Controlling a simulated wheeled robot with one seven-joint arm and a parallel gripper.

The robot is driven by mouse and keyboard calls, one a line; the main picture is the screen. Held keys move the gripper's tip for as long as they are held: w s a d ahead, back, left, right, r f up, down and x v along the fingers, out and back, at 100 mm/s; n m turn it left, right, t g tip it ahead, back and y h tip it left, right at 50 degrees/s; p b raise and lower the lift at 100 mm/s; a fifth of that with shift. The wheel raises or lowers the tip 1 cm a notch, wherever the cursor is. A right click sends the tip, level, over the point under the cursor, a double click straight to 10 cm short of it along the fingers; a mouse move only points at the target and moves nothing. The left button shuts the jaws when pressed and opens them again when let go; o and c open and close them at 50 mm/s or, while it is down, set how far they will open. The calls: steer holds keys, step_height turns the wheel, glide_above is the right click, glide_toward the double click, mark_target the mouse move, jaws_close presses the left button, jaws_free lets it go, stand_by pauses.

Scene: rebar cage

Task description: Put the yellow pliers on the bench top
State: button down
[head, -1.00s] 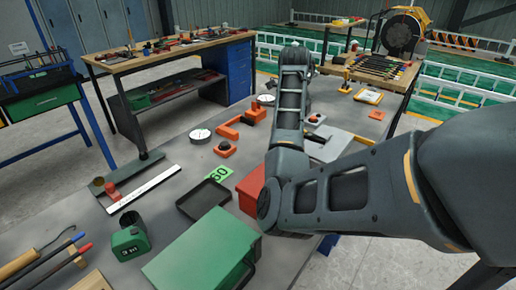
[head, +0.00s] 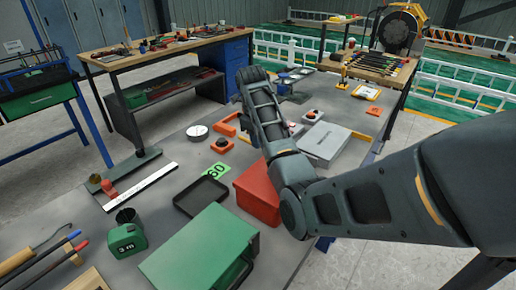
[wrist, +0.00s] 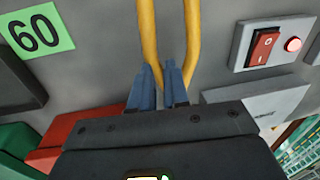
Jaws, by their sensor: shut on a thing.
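The yellow pliers (wrist: 147,30) show in the wrist view as two yellow handles running up from between my fingers. Their jaw end is hidden. My gripper (wrist: 159,70) has its blue-grey fingers shut on them. The grey bench top (wrist: 105,70) shows behind the handles; I cannot tell whether the pliers touch it. In the head view the bench top (head: 165,212) spreads across the middle, and my arm hides the pliers.
A red box (head: 258,188), a green case (head: 200,250), a black tray (head: 201,196) and a green 60 card (head: 216,170) lie on the bench. A grey case (head: 318,145) is right of my arm. A red rocker switch (wrist: 264,46) shows in the wrist view. Bare bench lies left of the tray.

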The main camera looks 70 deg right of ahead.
steer(key=shift+f+p, duration=0.3)
steer(key=shift+f, duration=1.55)
steer(key=shift+f, duration=0.1)
steer(key=c, duration=1.1)
jaws_free()
step_height(320, 180, up, 12)
steer(key=a, duration=0.1)
steer(key=shift+a, duration=0.35)
steer(key=shift+w, duration=0.1)
